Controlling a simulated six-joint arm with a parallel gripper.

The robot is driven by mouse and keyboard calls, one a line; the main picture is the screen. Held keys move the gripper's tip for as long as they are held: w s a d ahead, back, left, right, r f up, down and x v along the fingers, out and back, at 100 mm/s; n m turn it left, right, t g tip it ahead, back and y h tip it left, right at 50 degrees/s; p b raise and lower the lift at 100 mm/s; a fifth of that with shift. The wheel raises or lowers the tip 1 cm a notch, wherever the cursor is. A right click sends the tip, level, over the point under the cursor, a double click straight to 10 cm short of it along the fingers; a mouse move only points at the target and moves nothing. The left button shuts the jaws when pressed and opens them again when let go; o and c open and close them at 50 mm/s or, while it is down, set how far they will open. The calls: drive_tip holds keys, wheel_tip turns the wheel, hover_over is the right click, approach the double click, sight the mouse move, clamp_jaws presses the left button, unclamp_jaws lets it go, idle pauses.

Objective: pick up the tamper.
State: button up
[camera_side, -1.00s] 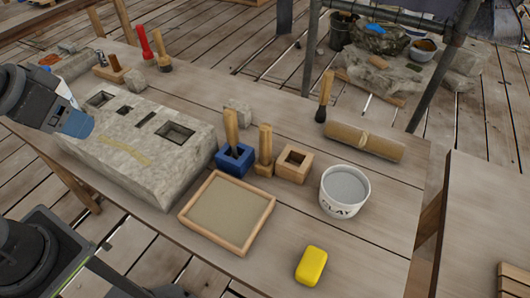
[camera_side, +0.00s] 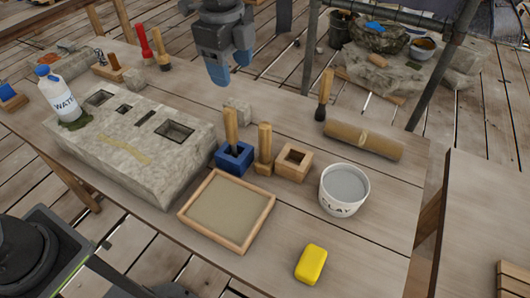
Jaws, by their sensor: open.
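A wooden tool with a square handle and a wider block foot (camera_side: 265,150) stands upright on the table and looks like the tamper. A similar wooden handle (camera_side: 231,126) stands upright in a blue square block (camera_side: 235,160) just left of it; its lower end is hidden, so I cannot tell which of the two is the tamper. My gripper (camera_side: 220,76) is open and points down with blue fingertips. It is above the back of the table, behind and above both handles, apart from them and empty.
A hollow wooden block (camera_side: 293,162) stands close right of the wooden tool, with a clay bucket (camera_side: 344,190) beyond. A framed sand tray (camera_side: 226,246) lies in front. A stone slab (camera_side: 135,150) with a water bottle (camera_side: 62,93) is left. A brush (camera_side: 325,95) stands behind.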

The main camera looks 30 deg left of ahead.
sight(265, 136)
drive_tip(key=w+d+f+m, duration=0.1)
drive_tip(key=d+f+m, duration=0.1)
drive_tip(key=d+f, duration=0.1)
drive_tip(key=w+d+f+m+g, duration=0.1)
drive_tip(key=shift+w+d+f+m, duration=0.3)
drive_tip(key=shift+w, duration=0.05)
wheel_tip(265, 136, down, 8)
drive_tip(key=shift+f, duration=0.1)
drive_tip(key=shift+d+f, duration=0.2)
drive_tip(key=shift+f, duration=1.15)
drive_tip(key=shift+d+f, duration=0.2)
drive_tip(key=shift+f, duration=1.1)
drive_tip(key=shift+c, duration=0.2)
